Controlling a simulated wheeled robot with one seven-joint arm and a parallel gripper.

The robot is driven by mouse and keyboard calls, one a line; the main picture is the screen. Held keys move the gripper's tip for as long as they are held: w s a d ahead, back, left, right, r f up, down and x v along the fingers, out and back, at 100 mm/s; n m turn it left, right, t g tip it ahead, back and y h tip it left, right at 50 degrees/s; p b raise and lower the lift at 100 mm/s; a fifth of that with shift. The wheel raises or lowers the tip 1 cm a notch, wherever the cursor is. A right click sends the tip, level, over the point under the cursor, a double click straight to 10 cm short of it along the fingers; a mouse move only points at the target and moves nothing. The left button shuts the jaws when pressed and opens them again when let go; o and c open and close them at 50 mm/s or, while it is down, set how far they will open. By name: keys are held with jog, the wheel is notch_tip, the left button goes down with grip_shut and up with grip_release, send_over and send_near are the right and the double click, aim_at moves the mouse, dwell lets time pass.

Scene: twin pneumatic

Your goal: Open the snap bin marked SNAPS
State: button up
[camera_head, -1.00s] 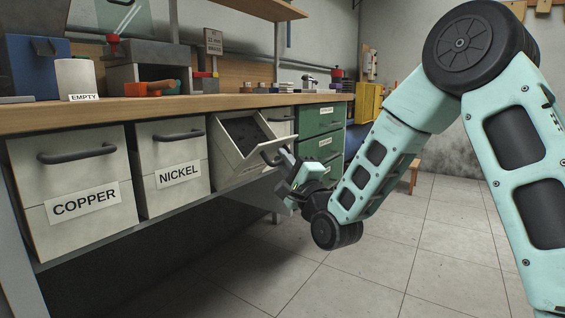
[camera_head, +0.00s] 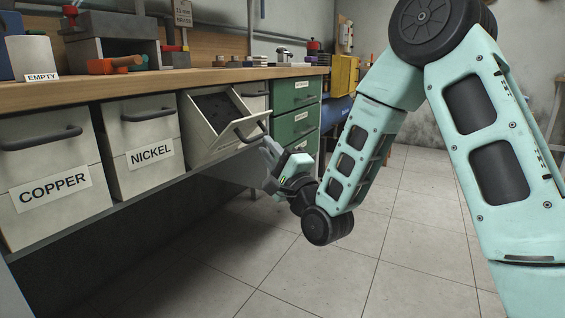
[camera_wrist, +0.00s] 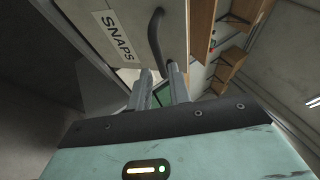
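The SNAPS bin (camera_head: 224,140) is tilted forward out of the bench in the head view, with its top open and dark contents showing inside. Its dark bar handle (camera_head: 253,132) is on the sloping front. In the wrist view the SNAPS label (camera_wrist: 117,35) and the handle (camera_wrist: 156,38) are visible. My gripper (camera_head: 268,150) is just below and right of the handle in the head view. In the wrist view my gripper's two fingers (camera_wrist: 159,72) are apart, with the handle's near end around the gap between their tips. I cannot tell whether they touch it.
The NICKEL bin (camera_head: 142,140) and COPPER bin (camera_head: 52,180) are closed to the left. Another light bin (camera_head: 256,100) and green drawers (camera_head: 297,95) are to the right. The bench top (camera_head: 120,86) overhangs the bins. The tiled floor (camera_head: 290,270) in front is clear.

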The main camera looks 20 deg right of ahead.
jog(key=p+v, duration=0.4)
jog(key=v, duration=0.3)
dwell(0.3)
dwell(0.3)
